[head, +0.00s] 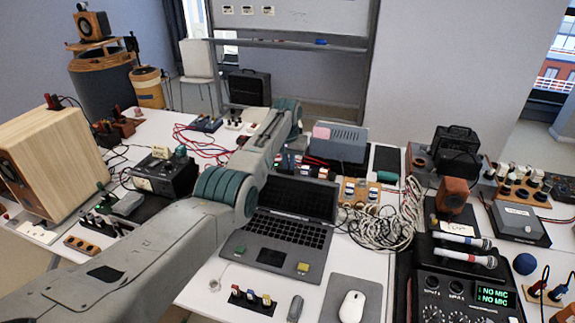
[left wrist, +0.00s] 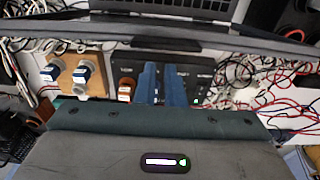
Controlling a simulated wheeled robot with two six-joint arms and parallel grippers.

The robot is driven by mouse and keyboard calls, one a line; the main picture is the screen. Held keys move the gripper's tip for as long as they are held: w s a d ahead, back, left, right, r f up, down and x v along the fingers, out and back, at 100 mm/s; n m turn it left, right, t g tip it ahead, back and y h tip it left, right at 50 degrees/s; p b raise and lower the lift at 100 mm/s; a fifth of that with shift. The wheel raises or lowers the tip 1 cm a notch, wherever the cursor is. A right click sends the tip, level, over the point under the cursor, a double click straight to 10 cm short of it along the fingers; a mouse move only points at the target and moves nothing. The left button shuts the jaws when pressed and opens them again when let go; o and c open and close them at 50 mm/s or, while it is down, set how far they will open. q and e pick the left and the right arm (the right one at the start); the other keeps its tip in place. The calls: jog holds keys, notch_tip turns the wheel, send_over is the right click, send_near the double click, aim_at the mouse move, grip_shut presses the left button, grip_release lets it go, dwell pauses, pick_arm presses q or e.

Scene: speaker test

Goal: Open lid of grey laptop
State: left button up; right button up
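The grey laptop (head: 272,240) stands open on the white table in the head view. Its lid (head: 298,198) is raised and leans back, with a dark screen facing me. In the left wrist view the lid's edge (left wrist: 150,27) crosses the top, with part of the keyboard (left wrist: 190,4) beyond it. My left arm reaches over the laptop's left side. My left gripper (head: 287,158) is behind the lid, partly hidden by the arm. My right gripper is not in view.
A white mouse (head: 352,306) lies on a grey pad to the right. A coil of pale cable (head: 385,215) lies right of the lid. Switch blocks (head: 252,299) stand in front. A wooden speaker (head: 50,150) and audio gear crowd both sides, leaving little free room.

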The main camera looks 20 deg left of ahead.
pick_arm(q)
jog(key=o, duration=0.4)
jog(key=shift+w+a+f, duration=0.1)
jog(key=shift+w+f, duration=0.2)
jog(key=shift+f, duration=0.3)
jog(key=shift+c, duration=0.2)
jog(key=o, duration=0.7)
jog(key=shift+s+a+r, duration=0.1)
jog(key=shift+s+r, duration=0.75)
jog(key=shift+s, duration=0.1)
jog(key=o, duration=0.3)
jog(key=shift+s+r, duration=0.4)
jog(key=shift+s, duration=0.1)
jog(key=shift+o, duration=0.2)
jog(key=shift+w+f, duration=0.15)
jog(key=shift+f, duration=0.05)
notch_tip(320, 180, up, 10)
jog(key=s+b, duration=0.1)
jog(key=b, duration=0.1)
jog(key=shift+r+b, duration=0.25)
jog(key=shift+b, duration=0.1)
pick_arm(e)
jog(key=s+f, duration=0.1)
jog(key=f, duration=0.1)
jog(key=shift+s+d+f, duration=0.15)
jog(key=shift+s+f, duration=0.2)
